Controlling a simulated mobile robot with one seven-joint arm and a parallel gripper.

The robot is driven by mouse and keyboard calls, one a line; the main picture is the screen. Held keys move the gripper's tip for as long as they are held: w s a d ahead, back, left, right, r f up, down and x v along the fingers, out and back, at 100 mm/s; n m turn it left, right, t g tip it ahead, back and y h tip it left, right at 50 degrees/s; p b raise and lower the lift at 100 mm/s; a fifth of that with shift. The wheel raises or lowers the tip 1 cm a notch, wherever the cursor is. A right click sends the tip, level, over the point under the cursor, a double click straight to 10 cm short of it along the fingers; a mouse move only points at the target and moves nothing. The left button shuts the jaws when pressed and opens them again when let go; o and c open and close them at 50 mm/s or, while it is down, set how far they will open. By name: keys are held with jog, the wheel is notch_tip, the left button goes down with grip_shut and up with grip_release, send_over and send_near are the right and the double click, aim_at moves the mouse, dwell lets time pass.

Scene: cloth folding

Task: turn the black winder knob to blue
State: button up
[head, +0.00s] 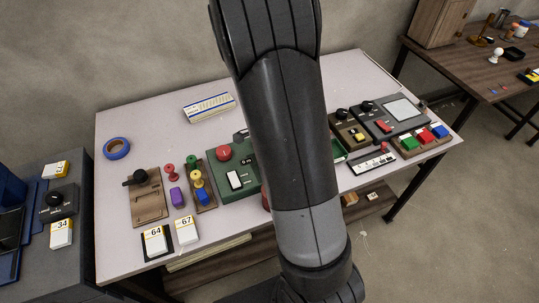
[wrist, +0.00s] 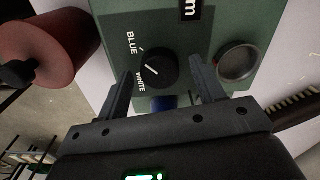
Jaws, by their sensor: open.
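The black winder knob (wrist: 156,68) sits on a green panel (wrist: 184,30) in the wrist view. White labels BLUE (wrist: 131,42) and WHITE (wrist: 140,83) stand on its left side. A short white line marks the knob's face; I cannot tell for sure which label it points to. My gripper (wrist: 160,72) is open, with one finger on each side of the knob and gaps visible between. Whether the fingertips are level with the knob is unclear. In the head view my arm hides the knob and the gripper; part of the green box (head: 219,169) shows to its left.
A dark red cylinder (wrist: 62,48) lies left of the knob in the wrist view, close to the left finger. The white table (head: 300,85) holds several other control boards, blue tape (head: 117,148) and number cards.

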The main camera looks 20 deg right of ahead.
notch_tip(320, 180, up, 11)
dwell(0.6)
jog(key=shift+f, duration=0.1)
jog(key=s+a+r+n+t, duration=0.2)
jog(key=s+a+r+n, duration=0.1)
jog(key=s+r+n, duration=0.5)
jog(key=s+a+r+n+t, duration=0.3)
jog(key=s+a+r+n, duration=0.1)
jog(key=s+r+n, duration=0.4)
jog(key=shift+s+a+r+t, duration=0.3)
jog(key=shift+s+r, duration=0.05)
jog(key=shift+s, duration=0.4)
jog(key=shift+w, duration=0.1)
dwell(0.9)
